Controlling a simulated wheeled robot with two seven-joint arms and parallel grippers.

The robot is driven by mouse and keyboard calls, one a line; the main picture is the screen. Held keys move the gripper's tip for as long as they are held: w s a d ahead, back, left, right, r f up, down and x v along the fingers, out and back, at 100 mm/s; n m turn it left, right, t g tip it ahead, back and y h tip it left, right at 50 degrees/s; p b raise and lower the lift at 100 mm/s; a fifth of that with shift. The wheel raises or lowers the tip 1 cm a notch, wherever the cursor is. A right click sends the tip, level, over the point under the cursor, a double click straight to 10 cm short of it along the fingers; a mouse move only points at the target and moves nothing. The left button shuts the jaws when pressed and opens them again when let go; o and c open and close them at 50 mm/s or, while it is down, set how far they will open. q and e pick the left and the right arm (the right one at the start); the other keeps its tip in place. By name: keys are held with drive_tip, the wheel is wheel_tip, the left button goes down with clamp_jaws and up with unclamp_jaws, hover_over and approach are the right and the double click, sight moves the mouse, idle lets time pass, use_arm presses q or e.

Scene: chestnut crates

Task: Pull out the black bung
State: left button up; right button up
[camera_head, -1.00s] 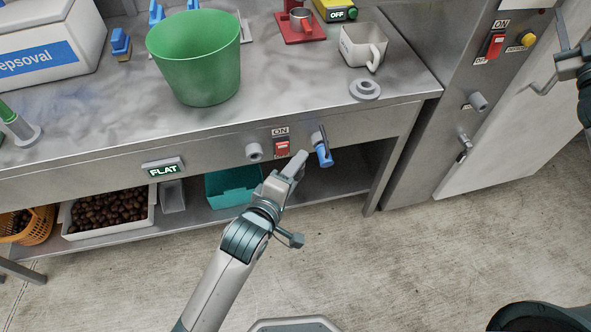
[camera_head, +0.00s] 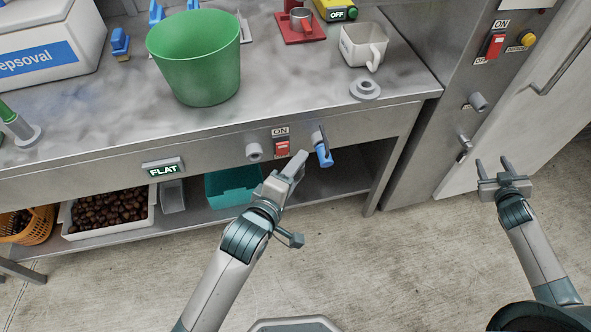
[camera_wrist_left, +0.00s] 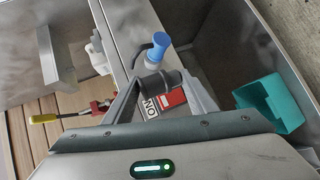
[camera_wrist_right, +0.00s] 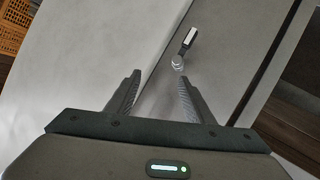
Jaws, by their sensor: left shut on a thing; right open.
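My left gripper (camera_head: 291,164) is in front of the steel bench's front panel, below the red switch (camera_head: 282,148). In the left wrist view its fingers are closed on a short dark cylinder (camera_wrist_left: 163,83), which looks like the black bung. In the head view the bung is hidden or too small to make out, and I cannot tell whether it still sits in a hole. My right gripper (camera_head: 504,168) is open and empty in front of the pale door at the right. It also shows open in the right wrist view (camera_wrist_right: 157,88).
A blue-handled tap (camera_head: 324,154) sticks out just right of my left gripper, and a grey stub (camera_head: 254,151) to its left. A teal bin (camera_head: 226,188) stands on the shelf below. A green bucket (camera_head: 197,60) and white mug (camera_head: 361,44) stand on the bench. Floor space between my arms is clear.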

drive_tip(key=s+a+f+g+y, duration=0.1)
drive_tip(key=s+a+f+g, duration=0.1)
drive_tip(key=s+a+f, duration=0.7)
drive_tip(key=s+a+f+g+y, duration=0.2)
drive_tip(key=s+a+f, duration=0.3)
drive_tip(key=a+f, duration=0.85)
drive_tip(key=s+a+f+g+y, duration=0.1)
drive_tip(key=s+a+f, duration=0.3)
drive_tip(key=a, duration=0.3)
drive_tip(key=s+a+f+n+g+y, duration=0.1)
drive_tip(key=s+a+f, duration=0.3)
drive_tip(key=s+a, duration=0.2)
drive_tip(key=s+a+f+g+y, duration=0.1)
drive_tip(key=s+a+f, duration=0.3)
drive_tip(key=a, duration=0.5)
drive_tip(key=shift+s+a+f+n+g, duration=0.25)
drive_tip(key=shift+s+f+n+g, duration=0.15)
drive_tip(key=shift+s, duration=0.2)
